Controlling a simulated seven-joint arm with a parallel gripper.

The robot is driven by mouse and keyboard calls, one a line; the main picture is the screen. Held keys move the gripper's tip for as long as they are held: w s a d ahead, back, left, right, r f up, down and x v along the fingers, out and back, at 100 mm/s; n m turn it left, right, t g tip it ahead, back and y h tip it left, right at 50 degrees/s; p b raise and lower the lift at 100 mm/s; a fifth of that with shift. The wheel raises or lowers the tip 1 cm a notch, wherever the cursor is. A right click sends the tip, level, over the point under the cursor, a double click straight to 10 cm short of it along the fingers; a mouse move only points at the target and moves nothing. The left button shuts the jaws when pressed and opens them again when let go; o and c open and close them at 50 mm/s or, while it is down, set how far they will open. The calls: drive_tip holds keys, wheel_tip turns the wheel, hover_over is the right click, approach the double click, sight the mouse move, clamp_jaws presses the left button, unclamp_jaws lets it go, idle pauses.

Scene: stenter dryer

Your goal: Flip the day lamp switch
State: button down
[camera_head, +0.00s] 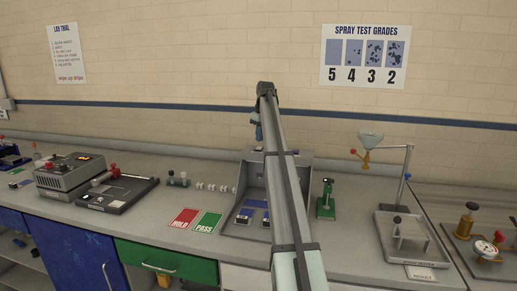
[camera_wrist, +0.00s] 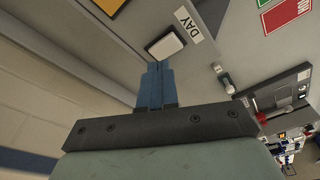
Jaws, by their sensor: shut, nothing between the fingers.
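My gripper (camera_head: 257,132) is above the grey viewing booth (camera_head: 302,185) in the head view, with my arm covering much of the booth. In the wrist view my gripper (camera_wrist: 155,66) shows blue fingers pressed together with nothing between them. Their tips are right by a pale rocker switch (camera_wrist: 165,46) in a dark frame, beside a white label reading DAY (camera_wrist: 188,24). I cannot tell whether the tips touch the switch or which way it is tipped. The switch is hidden in the head view.
A yellow-orange patch (camera_wrist: 107,6) is near the switch in the wrist view.

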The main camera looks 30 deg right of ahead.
drive_tip(key=shift+r, duration=2.25)
drive_tip(key=shift+a, duration=0.1)
